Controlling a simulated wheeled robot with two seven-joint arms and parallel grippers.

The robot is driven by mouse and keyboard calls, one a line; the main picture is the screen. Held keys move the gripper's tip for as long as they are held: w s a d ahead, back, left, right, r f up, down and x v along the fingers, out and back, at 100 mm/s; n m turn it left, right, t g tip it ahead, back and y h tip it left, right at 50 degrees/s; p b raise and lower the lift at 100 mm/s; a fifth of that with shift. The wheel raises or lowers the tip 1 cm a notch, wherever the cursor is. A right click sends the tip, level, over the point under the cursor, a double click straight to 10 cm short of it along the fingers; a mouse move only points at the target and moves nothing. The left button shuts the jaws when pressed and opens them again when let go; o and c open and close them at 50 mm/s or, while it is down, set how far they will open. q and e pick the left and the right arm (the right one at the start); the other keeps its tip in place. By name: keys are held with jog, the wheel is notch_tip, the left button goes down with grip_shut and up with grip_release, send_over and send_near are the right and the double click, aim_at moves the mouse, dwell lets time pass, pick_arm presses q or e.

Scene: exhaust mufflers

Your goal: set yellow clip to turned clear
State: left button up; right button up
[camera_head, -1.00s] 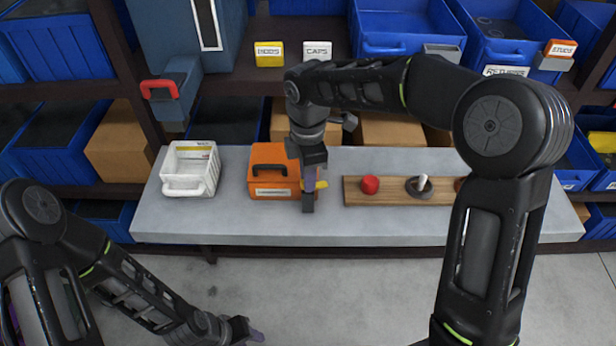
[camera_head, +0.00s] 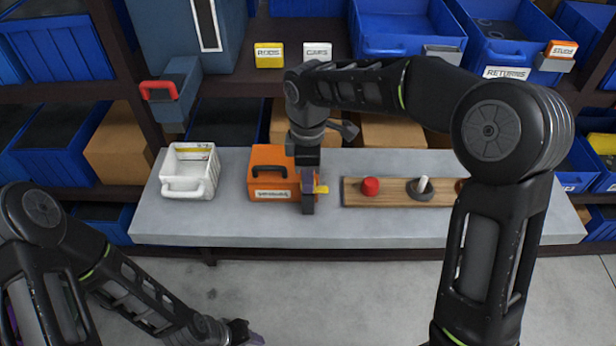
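The yellow clip (camera_head: 321,189) shows as a small tab at the right side of the orange box (camera_head: 267,178), partly hidden by my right gripper. My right gripper (camera_head: 308,203) points down beside the box, right at the clip. Its fingers overlap in this view, so I cannot tell whether they are open or closed on the clip. The orange box has a dark handle and a white label on its front. My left gripper (camera_head: 250,337) is low at the bottom edge, away from the bench, and its fingers are partly cut off.
A white bin (camera_head: 188,172) stands left of the orange box on the grey bench (camera_head: 350,229). A wooden board (camera_head: 393,196) with a red knob (camera_head: 370,186) and a toggle switch (camera_head: 421,187) lies to the right. Blue bins and cartons fill the shelves behind.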

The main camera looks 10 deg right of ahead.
jog(key=o, duration=0.5)
jog(key=shift+c, duration=0.2)
jog(key=shift+r, duration=0.15)
notch_tip(320, 180, up, 8)
jog(key=shift+f, duration=0.2)
dwell(0.3)
